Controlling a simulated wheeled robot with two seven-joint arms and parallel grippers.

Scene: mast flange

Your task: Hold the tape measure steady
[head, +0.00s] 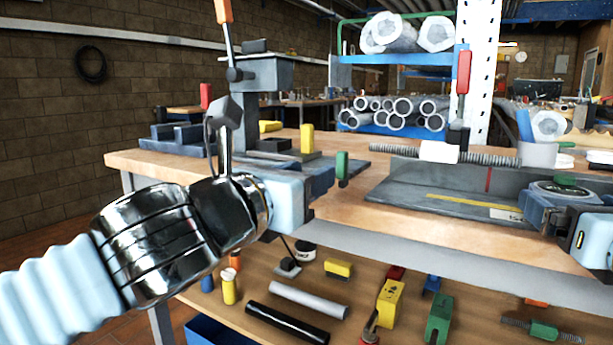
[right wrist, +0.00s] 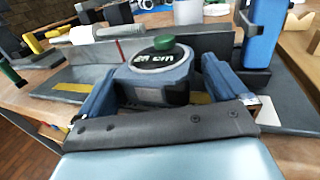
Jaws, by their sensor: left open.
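The tape measure (right wrist: 155,75) is a blue-grey case with a dark round face, white lettering and a green knob on top. It stands on the grey plate at the bench's right and also shows in the head view (head: 562,190). A yellow tape strip (head: 470,204) lies on the plate left of the case. My left gripper (head: 322,182) is open at the bench's front edge, well left of the tape measure; its fingers show partly.
A grey fence with a threaded rod (head: 490,156) runs behind the tape measure. A red-handled clamp (head: 462,85) stands by the white post. A green-handled piece (head: 342,167) stands near my left gripper. The lower shelf (head: 370,300) holds tubes and blocks.

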